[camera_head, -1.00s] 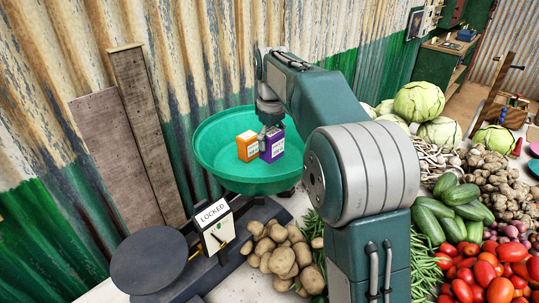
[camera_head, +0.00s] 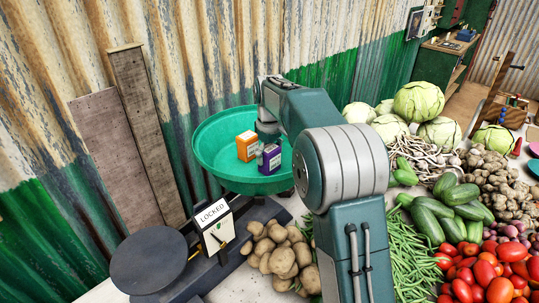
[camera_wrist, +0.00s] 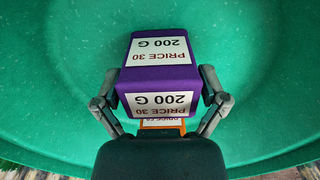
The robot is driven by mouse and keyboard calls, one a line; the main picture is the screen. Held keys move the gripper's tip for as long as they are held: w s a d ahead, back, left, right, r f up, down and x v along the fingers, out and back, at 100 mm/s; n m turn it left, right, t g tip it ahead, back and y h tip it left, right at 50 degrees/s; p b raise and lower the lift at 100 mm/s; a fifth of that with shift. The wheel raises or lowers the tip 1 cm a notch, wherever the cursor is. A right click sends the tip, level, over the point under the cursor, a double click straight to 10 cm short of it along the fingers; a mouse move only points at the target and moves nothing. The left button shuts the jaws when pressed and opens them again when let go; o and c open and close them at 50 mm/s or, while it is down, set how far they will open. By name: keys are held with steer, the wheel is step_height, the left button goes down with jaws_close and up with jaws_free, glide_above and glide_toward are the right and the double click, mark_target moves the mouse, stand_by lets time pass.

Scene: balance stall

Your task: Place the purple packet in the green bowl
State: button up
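The purple packet (camera_head: 271,158) stands inside the green bowl (camera_head: 212,172), just right of the orange packet (camera_head: 247,146). In the wrist view, the purple packet (camera_wrist: 158,72) shows white labels reading 200 G and PRICE 30. My gripper (camera_wrist: 158,80) is around it, one finger on each side. The fingers look spread, with small gaps beside the packet near the fingertips. In the head view, my gripper (camera_head: 267,148) is low in the bowl, and part of it hides the packet's left side. The packet's underside is hidden.
A corrugated wall (camera_head: 255,50) rises close behind.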

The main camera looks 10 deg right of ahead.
mark_target(270, 148)
stand_by(0.3)
step_height(270, 148, up, 12)
steer(key=shift+f, duration=0.25)
steer(key=shift+s+r, duration=0.15)
steer(key=shift+r, duration=0.3)
steer(key=s+r+m+t, duration=0.1)
steer(key=s+r+m, duration=0.1)
steer(key=s, duration=0.7)
steer(key=s+r+m+t, duration=0.1)
steer(key=s+r+t, duration=0.1)
steer(key=s, duration=0.6)
steer(key=s+f+m+t, duration=0.1)
steer(key=s+f+m, duration=0.1)
steer(key=s+f, duration=0.3)
steer(key=s+f+m+t, duration=0.1)
steer(key=s+f, duration=0.5)
steer(key=s, duration=0.7)
steer(key=shift+m+t, duration=0.3)
steer(key=shift+m, duration=0.1)
steer(key=shift+w+f, duration=0.1)
